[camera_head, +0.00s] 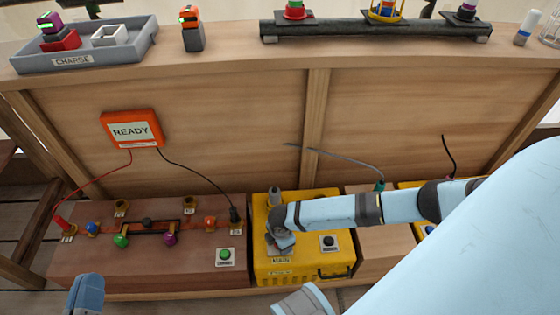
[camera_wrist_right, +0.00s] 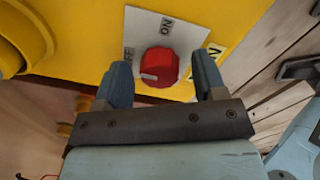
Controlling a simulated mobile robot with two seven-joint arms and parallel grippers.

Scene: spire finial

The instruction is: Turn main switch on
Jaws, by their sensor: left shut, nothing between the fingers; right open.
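The main switch is a red knob (camera_wrist_right: 160,67) on a white plate marked OFF and ON, on the yellow box (camera_head: 265,220). A pale mark on the knob lies on its left side in the right wrist view, nearer the OFF text. My right gripper (camera_wrist_right: 163,78) is open, its fingers on either side of the knob; I cannot tell whether they touch it. In the head view my right gripper (camera_head: 281,242) covers the knob at the box's left side. My left gripper (camera_head: 86,294) is shut and empty at the bottom left edge, away from the switch.
The yellow box also bears a black button (camera_head: 328,242) and a black handle (camera_head: 334,273). Left of it stands a brown panel (camera_head: 80,262) with wires, coloured knobs and a green button (camera_head: 225,256). An orange READY display (camera_head: 131,130) hangs behind. A grey CHARGE tray (camera_head: 125,55) sits on the shelf.

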